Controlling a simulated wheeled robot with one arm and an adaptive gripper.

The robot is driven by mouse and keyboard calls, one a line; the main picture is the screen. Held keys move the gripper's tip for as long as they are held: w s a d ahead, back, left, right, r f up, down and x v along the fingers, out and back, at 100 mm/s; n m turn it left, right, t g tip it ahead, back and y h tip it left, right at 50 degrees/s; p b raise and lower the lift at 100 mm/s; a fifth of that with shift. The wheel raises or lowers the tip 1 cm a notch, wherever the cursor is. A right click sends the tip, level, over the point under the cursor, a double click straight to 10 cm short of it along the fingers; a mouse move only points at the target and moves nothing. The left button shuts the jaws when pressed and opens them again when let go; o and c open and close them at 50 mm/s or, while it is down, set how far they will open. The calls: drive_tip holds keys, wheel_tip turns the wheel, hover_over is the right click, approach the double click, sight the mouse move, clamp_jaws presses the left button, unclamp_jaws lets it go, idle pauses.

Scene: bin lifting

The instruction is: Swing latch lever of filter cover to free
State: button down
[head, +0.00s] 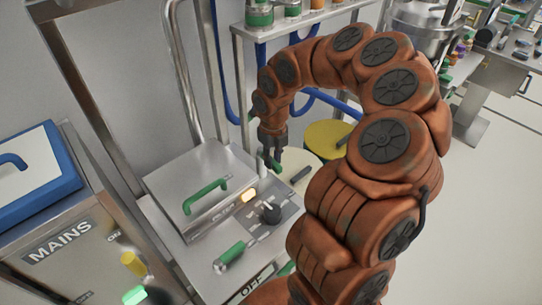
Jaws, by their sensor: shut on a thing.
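The filter cover (190,178) is a steel lid with a green bar handle (205,195) on its top, and it lies flat and closed. My gripper (271,160) points down just past the cover's right rear corner. It is shut on a small green-gripped lever (275,166), which looks like the latch lever; the fingers hide most of it. I cannot tell how far the lever is turned.
A panel with a black knob (270,213), a lit amber lamp (250,196) and a green lever (230,254) lies in front. A "MAINS" cabinet (60,245) stands left. Yellow-lidded (327,138) and cream (298,163) drums stand behind my arm. A steel rack (290,25) rises behind.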

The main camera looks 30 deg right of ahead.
drive_tip(key=c, duration=1)
unclamp_jaws()
drive_tip(key=shift+w+r, duration=0.15)
drive_tip(key=shift+r, duration=0.35)
wheel_tip(320, 180, up, 4)
wheel_tip(320, 180, up, 7)
